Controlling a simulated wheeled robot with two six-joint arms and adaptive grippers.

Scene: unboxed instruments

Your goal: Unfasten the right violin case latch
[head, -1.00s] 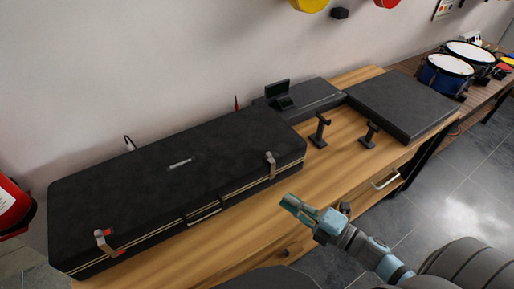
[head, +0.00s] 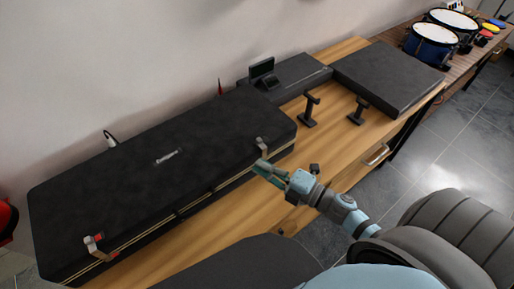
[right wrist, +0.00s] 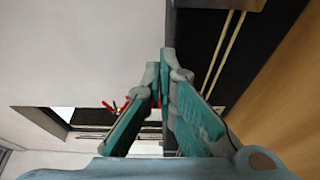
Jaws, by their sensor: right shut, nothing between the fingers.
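The long black violin case (head: 150,180) lies closed on the wooden table. Its right latch (head: 262,145), a small metal clasp, sits on the front edge near the right end. A similar left latch (head: 95,246) with red parts is near the left end. My right gripper (head: 257,167) is shut and empty, with its teal fingertips just in front of and below the right latch; I cannot tell whether they touch. In the right wrist view, the shut fingers (right wrist: 166,65) point toward the case's dark front with its pale trim lines (right wrist: 222,50). My left gripper is not in view.
Two black stands (head: 309,110) and a flat black box (head: 388,76) are to the right on the table (head: 340,133). A dark box with a small screen (head: 262,69) is behind. The wall runs close behind the case. Drums (head: 432,44) stand farther right.

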